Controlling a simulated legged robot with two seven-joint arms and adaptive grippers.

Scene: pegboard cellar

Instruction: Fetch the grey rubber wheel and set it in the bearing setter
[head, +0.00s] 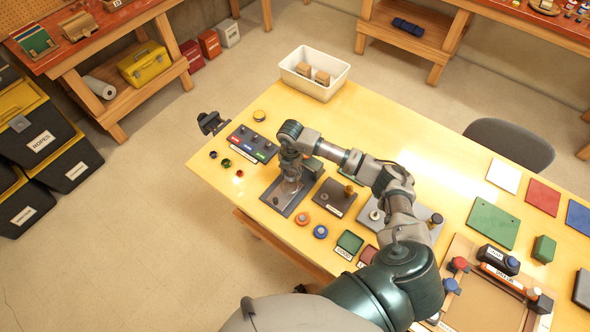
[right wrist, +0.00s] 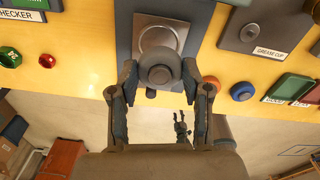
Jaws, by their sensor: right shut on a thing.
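My right gripper (head: 290,181) points down over a dark grey plate (head: 276,200), which looks like the bearing setter. In the right wrist view my right gripper (right wrist: 160,78) has a finger on each side of a round grey wheel (right wrist: 158,73) and is shut on it. The wheel lines up with the pale metal square on the setter plate (right wrist: 126,45). I cannot tell whether it touches the seat or hangs just above. In the head view the fingers mostly hide the wheel.
Left of the setter is the checker panel (head: 252,143); right of it is the grease cup plate (head: 335,197). An orange ring (head: 302,219) and a blue ring (head: 320,231) lie near the front edge. A white bin (head: 314,73) stands at the back.

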